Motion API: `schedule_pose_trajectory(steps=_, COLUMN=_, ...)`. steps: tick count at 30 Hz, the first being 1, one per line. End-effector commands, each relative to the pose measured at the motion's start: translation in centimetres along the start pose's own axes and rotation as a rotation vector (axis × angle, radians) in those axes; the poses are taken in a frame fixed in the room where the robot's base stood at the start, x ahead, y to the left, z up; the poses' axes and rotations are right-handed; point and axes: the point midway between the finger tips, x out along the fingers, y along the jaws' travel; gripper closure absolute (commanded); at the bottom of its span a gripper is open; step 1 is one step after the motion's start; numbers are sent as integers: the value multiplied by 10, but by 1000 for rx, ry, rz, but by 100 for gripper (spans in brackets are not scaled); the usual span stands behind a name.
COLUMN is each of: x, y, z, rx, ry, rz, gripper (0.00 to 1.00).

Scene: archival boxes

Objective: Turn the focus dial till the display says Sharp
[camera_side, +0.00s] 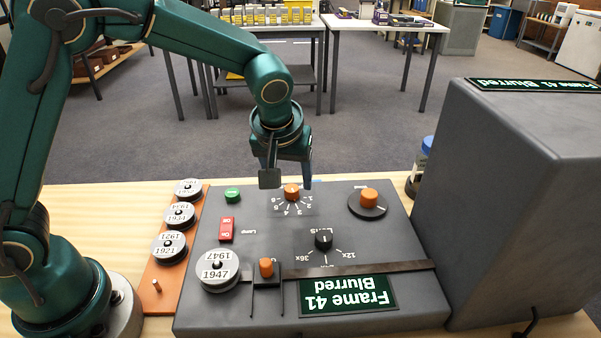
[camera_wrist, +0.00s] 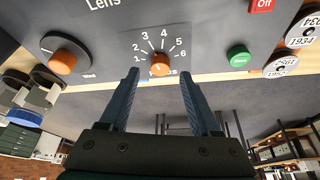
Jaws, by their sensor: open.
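The focus dial (camera_side: 291,192) is a small orange knob on the grey console, with a numbered scale around it. In the wrist view the dial (camera_wrist: 160,66) shows near the fingertips, with numbers 1 to 6 fanned around it; its exact setting is too small to tell. My gripper (camera_side: 287,179) is over the back of the console at the dial. In the wrist view my gripper (camera_wrist: 160,76) is open, one finger to each side of the dial, with gaps between. The display (camera_side: 348,294) reads "Frame 41 Blurred", upside down in the side view.
The console (camera_side: 205,318) also carries a green button (camera_side: 232,195), a red switch (camera_side: 227,229), a black lens knob (camera_side: 323,239), another orange knob (camera_side: 369,197) and a 1947 reel (camera_side: 217,268). A tall grey housing (camera_side: 520,200) rises at right.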

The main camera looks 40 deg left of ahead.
Motion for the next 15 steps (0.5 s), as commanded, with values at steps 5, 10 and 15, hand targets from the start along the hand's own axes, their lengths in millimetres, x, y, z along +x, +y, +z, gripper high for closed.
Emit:
schedule_pose_trajectory(steps=5, x=21, y=-1, z=0, rx=1, ry=-1, rz=-2, gripper=36)
schedule_pose_trajectory(steps=10, x=28, y=0, z=0, rx=0, ry=0, rz=0, gripper=36)
schedule_pose_trajectory(steps=15, x=28, y=0, z=0, rx=0, ry=1, rz=0, gripper=36)
